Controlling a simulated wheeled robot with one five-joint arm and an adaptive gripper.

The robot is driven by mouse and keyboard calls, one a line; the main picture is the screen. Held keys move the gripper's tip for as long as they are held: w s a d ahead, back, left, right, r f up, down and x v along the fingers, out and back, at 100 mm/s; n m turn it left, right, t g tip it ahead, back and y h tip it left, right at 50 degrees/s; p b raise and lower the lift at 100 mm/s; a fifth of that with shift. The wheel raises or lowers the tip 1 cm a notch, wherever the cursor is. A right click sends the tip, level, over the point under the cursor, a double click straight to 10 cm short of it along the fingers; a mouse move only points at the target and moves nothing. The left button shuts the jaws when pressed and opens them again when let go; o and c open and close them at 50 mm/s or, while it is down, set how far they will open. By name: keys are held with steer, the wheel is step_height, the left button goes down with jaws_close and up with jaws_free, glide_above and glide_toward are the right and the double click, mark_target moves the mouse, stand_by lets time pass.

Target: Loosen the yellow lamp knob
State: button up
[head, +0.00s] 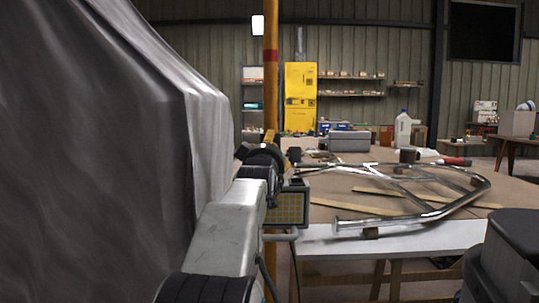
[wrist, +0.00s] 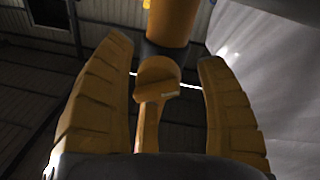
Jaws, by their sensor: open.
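My gripper (wrist: 165,55) is open in the wrist view, its two ribbed yellow fingers spread wide. The yellow knob (wrist: 157,85) shows between the fingers, below a dark collar on the orange post (wrist: 173,20). A gap shows on both sides of the knob, and I see no finger touching it. In the head view my gripper (head: 268,145) is at the orange post (head: 271,60), and the knob cannot be made out there. A lamp (head: 290,208) with a yellow gridded face hangs beside the post, partly behind my arm.
A large grey draped cover (head: 90,130) fills the left, close to my arm. A workbench (head: 330,212) on the right carries bent metal tubing (head: 430,215), wooden strips and a white jug (head: 403,130). A yellow cabinet (head: 300,95) stands at the back.

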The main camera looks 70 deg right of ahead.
steer(key=v, duration=1.2)
stand_by(0.8)
